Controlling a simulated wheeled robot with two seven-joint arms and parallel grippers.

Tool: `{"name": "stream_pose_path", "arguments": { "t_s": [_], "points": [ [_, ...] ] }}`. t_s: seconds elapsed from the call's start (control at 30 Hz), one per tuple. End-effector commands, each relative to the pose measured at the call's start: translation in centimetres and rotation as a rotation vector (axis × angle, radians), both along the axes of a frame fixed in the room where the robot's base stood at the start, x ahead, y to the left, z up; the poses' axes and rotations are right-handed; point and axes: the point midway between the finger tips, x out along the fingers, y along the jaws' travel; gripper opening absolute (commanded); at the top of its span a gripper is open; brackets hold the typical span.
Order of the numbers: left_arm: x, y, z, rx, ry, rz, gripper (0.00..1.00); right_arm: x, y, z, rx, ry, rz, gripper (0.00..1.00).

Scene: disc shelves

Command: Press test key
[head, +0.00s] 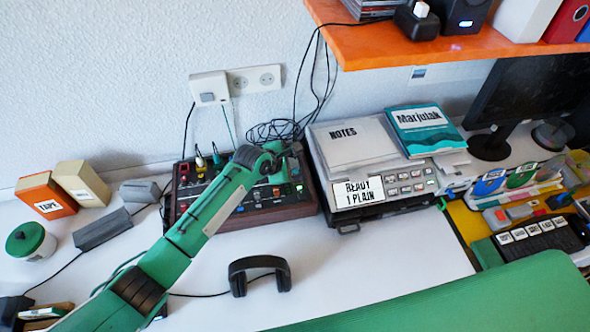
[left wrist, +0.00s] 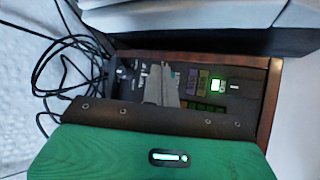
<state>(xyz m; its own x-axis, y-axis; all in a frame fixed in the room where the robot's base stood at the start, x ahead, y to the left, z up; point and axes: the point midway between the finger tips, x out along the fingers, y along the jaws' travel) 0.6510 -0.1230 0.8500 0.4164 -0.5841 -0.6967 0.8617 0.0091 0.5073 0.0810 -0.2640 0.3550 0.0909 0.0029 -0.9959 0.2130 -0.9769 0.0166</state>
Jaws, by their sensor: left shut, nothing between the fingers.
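A dark control panel in a brown wooden case (head: 240,217) stands on the white desk, with knobs, plugged cables and small coloured keys on its top. My left gripper (head: 278,168) is over the back right part of the panel. In the left wrist view its shut, empty fingers (left wrist: 168,84) reach over the panel (left wrist: 250,98). Purple keys (left wrist: 197,80) and a lit green-white key (left wrist: 218,87) show to the right of the fingers. I cannot read which key is the test key, and cannot tell whether the fingertips touch the panel. My right gripper is not in view.
A grey device (head: 385,208) labelled "READY 1 PLAIN" stands right of the panel, with papers on top. Black cables (head: 275,130) lie behind the panel. Headphones (head: 259,275) lie in front. An orange shelf (head: 420,45) overhangs the back right.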

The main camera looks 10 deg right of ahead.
Motion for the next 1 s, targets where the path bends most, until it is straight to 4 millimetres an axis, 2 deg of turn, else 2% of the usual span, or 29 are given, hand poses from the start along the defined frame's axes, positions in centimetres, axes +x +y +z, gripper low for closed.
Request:
{"name": "stream_pose_path", "arguments": {
  "t_s": [1.0],
  "points": [
    [0.0,0.0,-1.2,0.0,0.001,0.0,0.0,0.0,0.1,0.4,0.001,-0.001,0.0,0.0]
  ]
}}
